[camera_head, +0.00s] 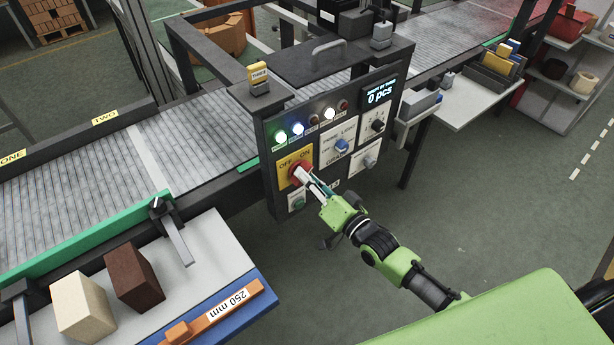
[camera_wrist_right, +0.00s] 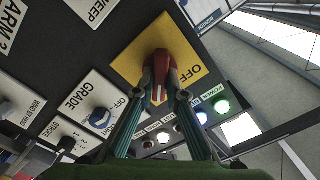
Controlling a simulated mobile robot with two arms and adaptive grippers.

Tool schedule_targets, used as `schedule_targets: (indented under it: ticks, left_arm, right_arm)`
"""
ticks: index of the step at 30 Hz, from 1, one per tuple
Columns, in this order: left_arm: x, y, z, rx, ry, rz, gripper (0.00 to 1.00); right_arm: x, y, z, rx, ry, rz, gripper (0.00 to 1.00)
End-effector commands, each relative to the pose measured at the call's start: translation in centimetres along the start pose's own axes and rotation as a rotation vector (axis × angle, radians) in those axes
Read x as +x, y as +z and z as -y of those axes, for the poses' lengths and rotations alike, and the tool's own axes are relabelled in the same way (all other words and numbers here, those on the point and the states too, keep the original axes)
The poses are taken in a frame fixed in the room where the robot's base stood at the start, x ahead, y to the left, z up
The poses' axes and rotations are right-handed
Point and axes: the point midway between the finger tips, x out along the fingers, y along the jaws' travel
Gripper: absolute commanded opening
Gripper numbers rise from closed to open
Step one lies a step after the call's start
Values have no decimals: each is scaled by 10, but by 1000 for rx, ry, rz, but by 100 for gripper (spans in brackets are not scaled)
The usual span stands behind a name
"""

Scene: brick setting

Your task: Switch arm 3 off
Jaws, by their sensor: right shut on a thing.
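The control panel (camera_head: 330,140) stands beside the conveyor, under a yellow tag marked THREE (camera_head: 258,73). A red rotary switch (camera_head: 299,171) sits on a yellow plate (camera_head: 284,166) marked OFF and ON. My right gripper (camera_head: 305,177) is at this switch, its fingers closed around the red handle. In the right wrist view, the two fingers (camera_wrist_right: 160,92) hold the red handle (camera_wrist_right: 161,68) from both sides. A white line shows on the handle; OFF reads on the yellow plate (camera_wrist_right: 130,65), while ON is hidden there. My left gripper is not in view.
Lamps line the panel, with a green one (camera_head: 281,136) and a white-blue one (camera_head: 297,129) lit. A blue GRADE knob (camera_head: 341,145) and a black knob (camera_head: 378,125) are close by. A display (camera_head: 379,93) reads 0 pcs. Blocks (camera_head: 133,278) lie on the front-left table.

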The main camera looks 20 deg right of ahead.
Motion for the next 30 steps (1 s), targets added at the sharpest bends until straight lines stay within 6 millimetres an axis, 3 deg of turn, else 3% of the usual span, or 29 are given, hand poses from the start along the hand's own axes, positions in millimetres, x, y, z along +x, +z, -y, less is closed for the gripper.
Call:
schedule_targets:
  ticks: [11, 30]
  left_arm:
    - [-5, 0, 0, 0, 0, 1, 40]
    - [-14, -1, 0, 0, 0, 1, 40]
  right_arm:
    - [0, -1, 1, -189, 2, -2, 0]
    - [0, 0, 2, -793, 2, -2, 0]
